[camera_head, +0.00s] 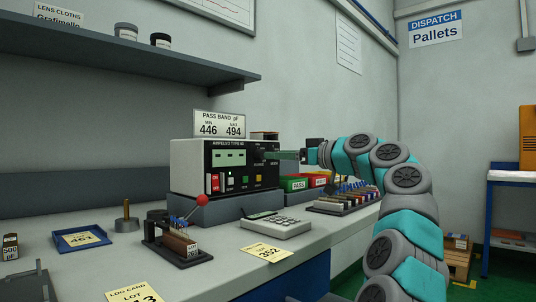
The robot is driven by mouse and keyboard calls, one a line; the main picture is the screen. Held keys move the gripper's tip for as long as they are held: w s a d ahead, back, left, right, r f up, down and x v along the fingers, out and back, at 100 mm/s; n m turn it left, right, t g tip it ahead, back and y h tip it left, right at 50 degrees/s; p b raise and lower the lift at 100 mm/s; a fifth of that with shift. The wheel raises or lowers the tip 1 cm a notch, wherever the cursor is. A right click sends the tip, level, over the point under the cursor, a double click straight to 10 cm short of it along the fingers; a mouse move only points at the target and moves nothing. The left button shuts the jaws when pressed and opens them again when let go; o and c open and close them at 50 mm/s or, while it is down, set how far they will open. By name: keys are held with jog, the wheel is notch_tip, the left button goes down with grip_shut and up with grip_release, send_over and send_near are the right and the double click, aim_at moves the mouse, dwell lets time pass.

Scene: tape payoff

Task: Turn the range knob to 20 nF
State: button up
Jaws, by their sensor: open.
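The meter (195,165), a white and black box marked "AMPELUS TYPE 60", stands on a dark plinth on the bench. Its black front has a green display (229,158) showing dashes, a red switch, a white lit button and small knobs.
A "446 / 494" pass band sign (219,124) stands on the meter. Green and red bins (294,183) and a rack of parts (343,201) lie right, below my arm. A red-knobbed lever fixture (180,245), calculator (275,225) and blue tray (83,238) occupy the front. A shelf (130,62) overhangs left.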

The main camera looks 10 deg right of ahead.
aim_at(261, 154)
jog(key=x, duration=0.4)
jog(key=shift+w+a+p, duration=0.1)
jog(key=shift+p, duration=0.3)
jog(key=shift+c, duration=0.3)
grip_shut()
